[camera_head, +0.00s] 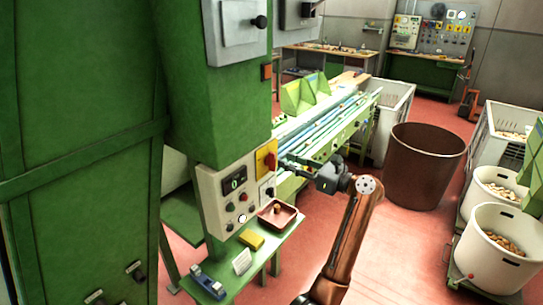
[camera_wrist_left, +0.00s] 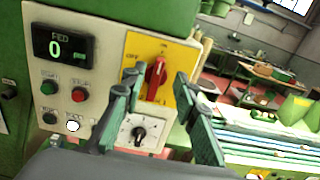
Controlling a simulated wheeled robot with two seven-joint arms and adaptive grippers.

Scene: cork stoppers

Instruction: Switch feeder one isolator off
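The isolator is a red rotary handle (camera_head: 271,160) on a yellow plate (camera_head: 262,163) at the right of the grey control panel (camera_head: 220,205). In the left wrist view the red handle (camera_wrist_left: 155,78) stands roughly upright, with an OFF mark to the left on the yellow plate (camera_wrist_left: 136,78). My left gripper (camera_head: 289,164) reaches toward the panel from the right. In the wrist view my left gripper (camera_wrist_left: 157,76) is open, its fingers apart on either side of the handle. I cannot tell whether they touch it. My right gripper is not in view.
The panel also has a FEED display (camera_wrist_left: 63,47) reading 0, several push buttons and a black dial (camera_wrist_left: 138,133) below the plate. A shelf with a red-brown tray (camera_head: 278,216) juts out below. The green conveyor (camera_head: 330,125) lies behind my gripper, a brown bin (camera_head: 424,165) to the right.

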